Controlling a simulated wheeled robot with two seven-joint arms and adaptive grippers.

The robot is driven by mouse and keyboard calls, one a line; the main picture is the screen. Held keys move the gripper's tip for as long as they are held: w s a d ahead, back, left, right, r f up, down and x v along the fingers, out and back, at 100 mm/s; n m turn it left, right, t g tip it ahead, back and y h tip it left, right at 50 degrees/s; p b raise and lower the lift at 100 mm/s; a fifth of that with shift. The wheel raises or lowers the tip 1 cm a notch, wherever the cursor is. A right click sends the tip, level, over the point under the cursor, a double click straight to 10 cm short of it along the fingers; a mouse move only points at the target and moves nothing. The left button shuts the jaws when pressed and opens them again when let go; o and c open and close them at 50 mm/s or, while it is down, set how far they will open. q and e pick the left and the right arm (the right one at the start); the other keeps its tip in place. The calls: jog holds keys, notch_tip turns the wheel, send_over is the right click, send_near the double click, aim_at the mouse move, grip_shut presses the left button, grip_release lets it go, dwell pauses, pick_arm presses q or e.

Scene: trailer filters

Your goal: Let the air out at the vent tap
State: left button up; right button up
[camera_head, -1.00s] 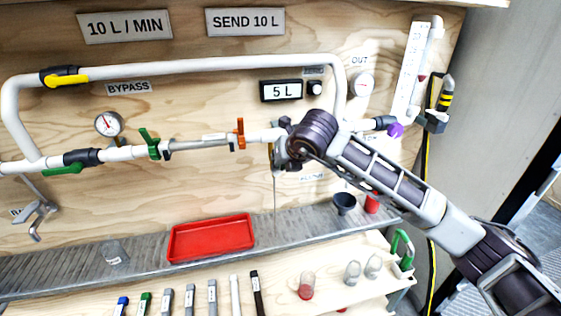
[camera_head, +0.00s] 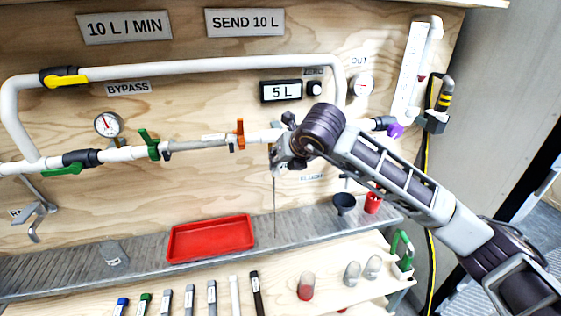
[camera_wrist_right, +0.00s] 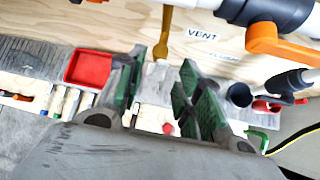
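The vent label (camera_wrist_right: 201,35) shows in the right wrist view, on the plywood board. A brass-yellow piece (camera_wrist_right: 165,30) hangs left of it; I cannot tell if it is the vent tap's handle. A dark valve body with an orange lever (camera_wrist_right: 275,42) is at the upper right there. My right gripper (camera_wrist_right: 160,92) is open, its green-padded fingers apart with nothing seen between them. In the head view my right gripper (camera_head: 284,158) is just below the white pipe and hides most of the tap area. A thin vertical line (camera_head: 275,205) runs down below it. My left gripper is out of view.
A red tray (camera_head: 212,238) sits on the grey ledge below. A dark funnel (camera_head: 344,203) and a red cup (camera_head: 372,203) stand to its right. An orange lever (camera_head: 240,133) and a green lever (camera_head: 149,143) are on the pipe. The display (camera_head: 281,91) reads 5 L.

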jog(key=v, duration=0.9)
jog(key=shift+r, duration=0.1)
